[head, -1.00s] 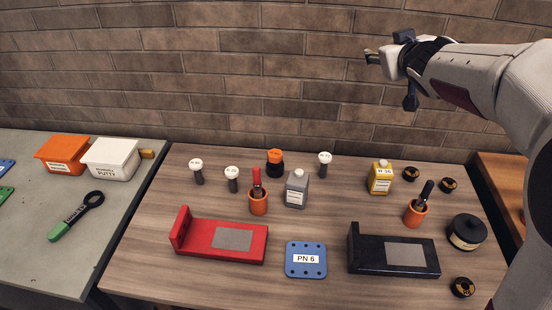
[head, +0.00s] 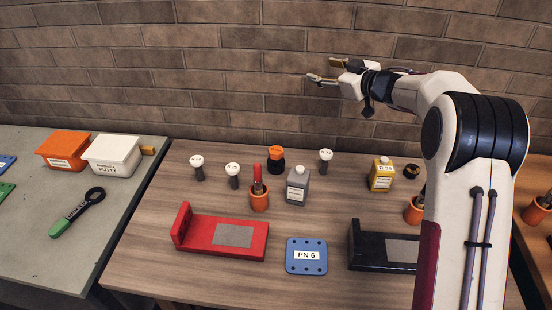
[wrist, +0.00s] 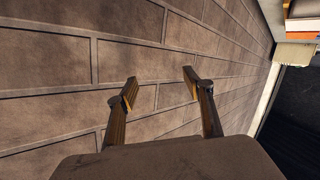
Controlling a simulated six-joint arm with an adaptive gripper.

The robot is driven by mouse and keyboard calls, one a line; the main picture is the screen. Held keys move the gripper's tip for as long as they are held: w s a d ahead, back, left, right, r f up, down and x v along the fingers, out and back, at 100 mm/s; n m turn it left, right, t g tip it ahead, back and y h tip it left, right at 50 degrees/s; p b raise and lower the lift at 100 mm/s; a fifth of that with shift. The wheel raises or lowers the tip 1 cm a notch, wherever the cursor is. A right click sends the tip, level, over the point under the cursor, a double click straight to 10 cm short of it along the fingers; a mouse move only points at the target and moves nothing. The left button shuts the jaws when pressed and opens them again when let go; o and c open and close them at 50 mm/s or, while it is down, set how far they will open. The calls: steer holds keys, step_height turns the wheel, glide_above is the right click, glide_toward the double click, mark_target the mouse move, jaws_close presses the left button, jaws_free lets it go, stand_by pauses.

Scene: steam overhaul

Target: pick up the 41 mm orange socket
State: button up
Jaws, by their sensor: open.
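A black, round piece with an orange top (head: 275,160) stands upright at the back middle of the wooden table in the head view. It looks like the orange socket, but its marking is too small to read. My gripper (head: 322,70) is high in front of the brick wall, above and to the right of this piece and well apart from it. The jaws are open and empty. In the wrist view my gripper (wrist: 160,85) has only brick wall between its fingers, and the socket does not show there.
White-topped pieces (head: 197,167) (head: 233,175) (head: 325,161) stand left and right of the socket. A grey bottle (head: 298,187) and an orange cup (head: 259,201) stand in front. A red holder (head: 220,238) and blue plate (head: 306,257) lie nearer. My arm hides the table's right side.

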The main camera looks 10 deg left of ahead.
steer(key=s+a+f+n+g+y, duration=0.15)
steer(key=a+f+g, duration=0.25)
steer(key=f, duration=0.7)
steer(key=n+g+y, duration=0.2)
steer(key=n+g, duration=0.1)
steer(key=g, duration=0.2)
glide_toward(275, 153)
step_height(275, 153, down, 2)
steer(key=w+a, duration=0.2)
steer(key=w, duration=0.1)
steer(key=shift+s+a+f, duration=0.1)
steer(key=shift+s+a, duration=0.05)
steer(key=shift+s, duration=0.1)
steer(key=shift+x, duration=1.3)
steer(key=shift+a, duration=0.15)
steer(key=shift+s+x, duration=0.15)
steer(key=shift+x, duration=1.1)
steer(key=shift+s+x, duration=0.1)
steer(key=shift+x, duration=1.15)
steer(key=shift+f, duration=0.15)
